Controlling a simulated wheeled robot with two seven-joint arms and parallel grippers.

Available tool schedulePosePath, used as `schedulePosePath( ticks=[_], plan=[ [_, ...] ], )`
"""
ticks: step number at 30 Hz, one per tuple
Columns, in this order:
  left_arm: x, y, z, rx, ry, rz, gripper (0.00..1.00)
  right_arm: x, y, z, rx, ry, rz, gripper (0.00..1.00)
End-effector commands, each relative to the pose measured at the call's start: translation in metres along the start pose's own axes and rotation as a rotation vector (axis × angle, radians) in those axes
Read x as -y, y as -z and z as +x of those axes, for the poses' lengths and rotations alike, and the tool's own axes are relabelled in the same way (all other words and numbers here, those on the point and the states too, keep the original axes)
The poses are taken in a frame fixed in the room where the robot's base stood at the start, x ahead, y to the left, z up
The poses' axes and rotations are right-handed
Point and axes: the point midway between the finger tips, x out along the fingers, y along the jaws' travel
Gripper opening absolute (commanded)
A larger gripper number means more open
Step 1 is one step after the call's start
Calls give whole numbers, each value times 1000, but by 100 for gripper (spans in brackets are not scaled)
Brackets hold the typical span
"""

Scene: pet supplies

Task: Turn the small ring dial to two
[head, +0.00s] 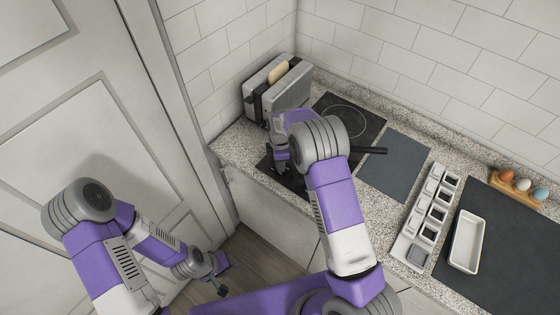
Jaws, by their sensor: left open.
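The black cooktop (362,128) is set in the counter, and one cooking ring shows at its back right. I cannot make out the small ring dial; my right arm covers much of the cooktop's front. My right gripper (281,163) is over the cooktop's left front part, in front of the toaster. Its fingertips are too small and covered to tell whether they are open. My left gripper (220,277) is open and empty, low over the floor left of the counter.
A grey toaster (288,92) with bread stands at the back left corner. A dark handle (370,150) sticks out right of my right arm. Further right are a dark board (395,165), a rack of small dishes (415,250), a white tray (467,240) and eggs (522,184) in a holder.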

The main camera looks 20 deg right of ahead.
Motion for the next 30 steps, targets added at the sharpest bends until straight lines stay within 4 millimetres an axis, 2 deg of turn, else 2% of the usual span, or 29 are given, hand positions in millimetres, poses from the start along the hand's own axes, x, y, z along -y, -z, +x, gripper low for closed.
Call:
schedulePosePath(
  ticks=[3, 14, 30],
  plan=[
    [0, 0, 0, 0, 0, 0, 43, 0, 0, 0, 0, 0, 0, 6],
    [1, 0, 3, 0, 0, 0, 43, 0, 0, 0, -1, -1, 78, 6],
    [6, 1, 16, 0, 0, 0, 43, -1, 0, 0, -2, -3, 535, 6]
  ],
)
